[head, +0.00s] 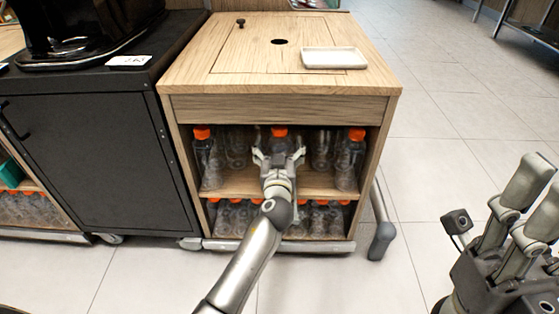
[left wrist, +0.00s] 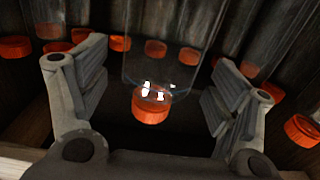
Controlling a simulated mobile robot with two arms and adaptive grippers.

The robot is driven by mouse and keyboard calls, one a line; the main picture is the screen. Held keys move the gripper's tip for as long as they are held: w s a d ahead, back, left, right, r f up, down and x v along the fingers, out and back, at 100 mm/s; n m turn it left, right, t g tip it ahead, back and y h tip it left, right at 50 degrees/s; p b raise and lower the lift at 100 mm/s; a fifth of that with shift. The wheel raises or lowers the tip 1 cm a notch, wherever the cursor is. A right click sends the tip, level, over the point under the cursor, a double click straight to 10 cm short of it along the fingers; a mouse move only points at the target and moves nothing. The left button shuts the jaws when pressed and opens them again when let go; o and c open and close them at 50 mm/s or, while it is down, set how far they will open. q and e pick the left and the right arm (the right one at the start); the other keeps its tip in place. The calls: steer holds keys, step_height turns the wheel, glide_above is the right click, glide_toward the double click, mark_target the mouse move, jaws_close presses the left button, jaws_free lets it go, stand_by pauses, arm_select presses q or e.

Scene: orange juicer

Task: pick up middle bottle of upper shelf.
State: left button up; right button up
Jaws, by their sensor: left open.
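The middle bottle of the upper shelf, clear with an orange cap (head: 279,131), stands at the shelf's front; its lower body is hidden behind my left gripper in the head view. My left gripper (head: 279,156) is open in front of it at the upper shelf opening. In the left wrist view the bottle's orange cap (left wrist: 151,108) and clear body lie between the two spread fingers (left wrist: 155,88), with a gap on each side. My right gripper (head: 543,195) is at the lower right of the head view, away from the cabinet, its fingers apart and empty.
Clear bottles with orange caps stand at the left (head: 208,160) and right (head: 350,160) of the upper shelf (head: 233,184). More bottles fill the lower shelf. A white tray (head: 334,58) lies on the cabinet top (head: 225,70). A black cabinet (head: 105,150) adjoins the left side.

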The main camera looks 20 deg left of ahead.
arm_select(q)
steer(key=shift+x, duration=0.95)
steer(key=c, duration=1.1)
